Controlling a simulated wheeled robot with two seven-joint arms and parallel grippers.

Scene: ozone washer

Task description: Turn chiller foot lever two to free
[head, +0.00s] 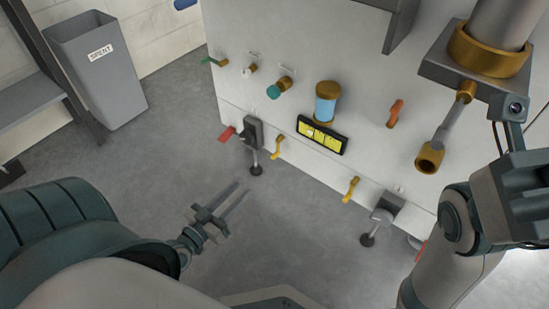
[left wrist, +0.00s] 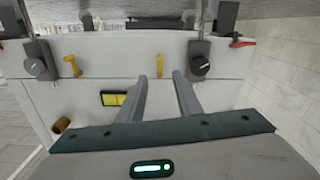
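The chiller is a pale cabinet (head: 290,30). Along its lower edge stand two grey feet, the left one (head: 253,132) with a red lever (head: 227,134) sticking out to its left, the right one (head: 386,208) with a bit of red (head: 421,250) partly hidden by my right arm. I cannot tell which lever is number two. My left gripper (head: 243,187) is open and empty over the floor, apart from the cabinet. In the left wrist view the open fingers (left wrist: 160,78) point at the cabinet, with the red lever (left wrist: 243,43) to their right. My right gripper's fingers are out of view.
Two yellow handles (head: 278,147) (head: 351,188) sit low on the cabinet front. Above are a yellow display (head: 321,134), a blue cylinder (head: 326,104) and small valves. A large brass-ringed pipe (head: 490,50) is at upper right. A grey bin (head: 95,70) stands left. Floor before the cabinet is clear.

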